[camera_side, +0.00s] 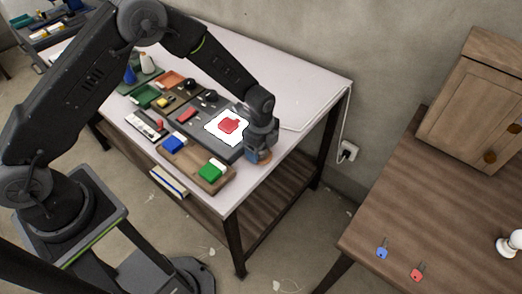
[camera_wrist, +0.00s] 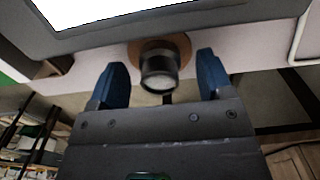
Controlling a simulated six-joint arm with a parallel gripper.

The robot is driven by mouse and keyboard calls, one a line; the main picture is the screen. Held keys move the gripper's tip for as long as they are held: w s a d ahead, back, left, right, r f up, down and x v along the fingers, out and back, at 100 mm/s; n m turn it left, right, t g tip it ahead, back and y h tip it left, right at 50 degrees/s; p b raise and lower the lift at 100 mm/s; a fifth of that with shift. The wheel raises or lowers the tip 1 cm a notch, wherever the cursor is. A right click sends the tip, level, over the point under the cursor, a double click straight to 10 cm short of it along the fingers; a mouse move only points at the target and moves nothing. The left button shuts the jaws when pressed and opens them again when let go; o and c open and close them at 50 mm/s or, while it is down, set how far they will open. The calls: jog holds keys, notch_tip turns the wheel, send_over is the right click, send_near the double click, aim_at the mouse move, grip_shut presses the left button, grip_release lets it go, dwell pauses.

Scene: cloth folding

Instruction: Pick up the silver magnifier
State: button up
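The magnifier (camera_wrist: 158,72) is a short dark cylinder with a silvery rim and a pale glass end. In the wrist view it stands on a round brown base (camera_wrist: 181,43) near the table's edge. My gripper (camera_wrist: 161,62) is open, with one blue finger on each side of the magnifier. Gaps show between the magnifier and both fingers, so they look apart from it. In the side view my gripper (camera_side: 260,156) is low over the table's near right corner area and hides the magnifier.
A dark panel with a white sheet and red shape (camera_side: 229,125) lies just left of my gripper. A brown board with a green block (camera_side: 211,171), a blue block (camera_side: 174,142) and several small items cover the table's left part.

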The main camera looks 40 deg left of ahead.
jog(key=c, duration=1)
jog(key=shift+r, duration=0.1)
